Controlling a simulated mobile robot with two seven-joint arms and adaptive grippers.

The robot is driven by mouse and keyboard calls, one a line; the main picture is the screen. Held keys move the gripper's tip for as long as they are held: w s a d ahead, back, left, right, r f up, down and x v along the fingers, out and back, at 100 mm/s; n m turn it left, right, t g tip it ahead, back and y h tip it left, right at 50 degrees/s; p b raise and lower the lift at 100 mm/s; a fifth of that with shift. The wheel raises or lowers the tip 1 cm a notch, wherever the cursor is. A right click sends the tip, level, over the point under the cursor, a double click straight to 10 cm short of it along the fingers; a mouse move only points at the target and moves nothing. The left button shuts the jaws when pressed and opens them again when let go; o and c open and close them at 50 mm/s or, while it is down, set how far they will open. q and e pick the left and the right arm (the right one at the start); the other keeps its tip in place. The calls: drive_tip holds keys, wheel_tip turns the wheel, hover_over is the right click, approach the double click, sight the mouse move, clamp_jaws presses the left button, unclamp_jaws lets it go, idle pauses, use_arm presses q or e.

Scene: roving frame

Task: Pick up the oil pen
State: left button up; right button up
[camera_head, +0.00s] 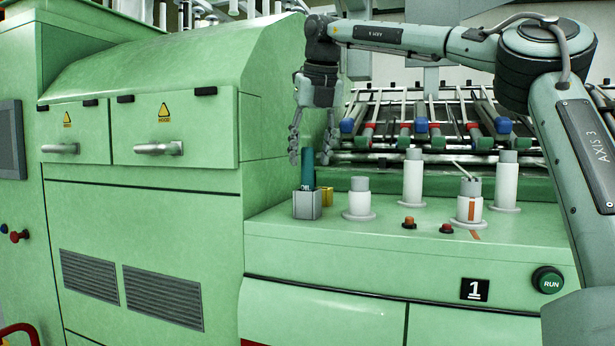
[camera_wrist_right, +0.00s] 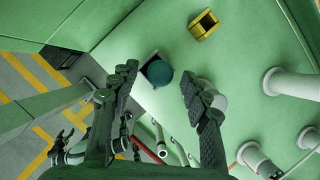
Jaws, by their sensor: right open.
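The oil pen (camera_head: 307,166) is a dark teal cylinder with pale lettering. It stands upright in a grey square holder (camera_head: 307,205) on the green machine's ledge. My right gripper (camera_head: 309,157) points down from above, open, with one finger on each side of the pen's upper end. In the right wrist view, the pen's round top (camera_wrist_right: 158,72) shows between the spread fingertips (camera_wrist_right: 158,80), apart from both. The holder is mostly hidden there. My left gripper is outside the head view; a dark claw-like shape low in the wrist view may be it, its opening unclear.
A yellow hollow block (camera_head: 327,196) stands right behind the holder. A tall green cabinet (camera_head: 215,150) rises close on the left. Rollers (camera_head: 420,125) lie behind. The ledge's front is clear.

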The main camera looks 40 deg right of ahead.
sight(308, 172)
drive_tip(key=x, duration=0.5)
drive_tip(key=shift+s+a+f, duration=0.1)
drive_tip(key=shift+s+a, duration=0.15)
clamp_jaws()
